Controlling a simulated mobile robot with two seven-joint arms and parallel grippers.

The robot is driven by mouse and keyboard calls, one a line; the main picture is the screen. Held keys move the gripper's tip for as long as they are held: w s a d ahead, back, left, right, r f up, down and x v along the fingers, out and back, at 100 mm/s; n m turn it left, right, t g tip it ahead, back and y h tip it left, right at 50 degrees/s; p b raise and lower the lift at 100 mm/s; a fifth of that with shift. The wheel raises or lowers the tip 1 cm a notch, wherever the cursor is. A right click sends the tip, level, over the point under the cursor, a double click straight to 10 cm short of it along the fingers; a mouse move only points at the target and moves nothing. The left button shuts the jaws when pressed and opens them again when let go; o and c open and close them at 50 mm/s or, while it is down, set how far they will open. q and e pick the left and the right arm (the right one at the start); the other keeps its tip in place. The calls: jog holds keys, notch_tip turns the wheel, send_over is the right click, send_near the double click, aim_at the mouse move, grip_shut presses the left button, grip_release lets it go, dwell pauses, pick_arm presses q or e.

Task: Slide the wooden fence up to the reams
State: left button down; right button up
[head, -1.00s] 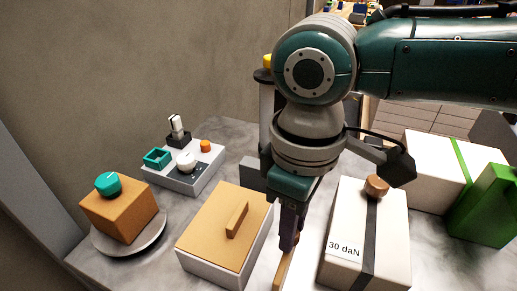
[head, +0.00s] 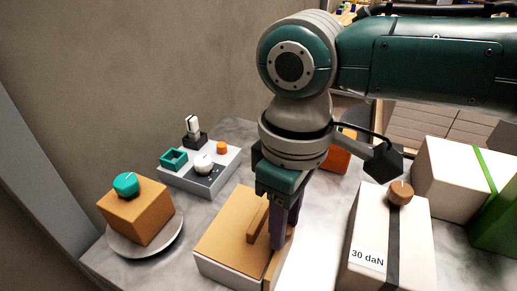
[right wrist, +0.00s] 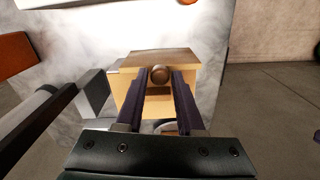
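The ream stack (head: 222,240), a white-sided block with a tan top and a wooden bar on it, stands at the front middle in the head view. The wooden fence (head: 272,268), a thin upright board, is close along its right side. I cannot tell whether any gap is left. My right gripper (head: 280,246) points down at the fence, hiding part of it. In the right wrist view, its two dark fingers (right wrist: 161,76) sit close on both sides of a round wooden knob (right wrist: 160,74) in front of the brown fence edge (right wrist: 145,57). My left gripper is out of view.
A white box marked 30 daN (head: 372,245) with a brown knob stands to the right. A plate (head: 170,240) with an orange block (head: 138,212) is at the left, and a grey fixture tray (head: 215,180) stands behind. Bare table shows between the stack and the white box.

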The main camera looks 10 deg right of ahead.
jog(key=o, duration=0.3)
notch_tip(320, 180, up, 10)
jog(key=shift+f+p, duration=0.1)
jog(key=shift+p, duration=0.3)
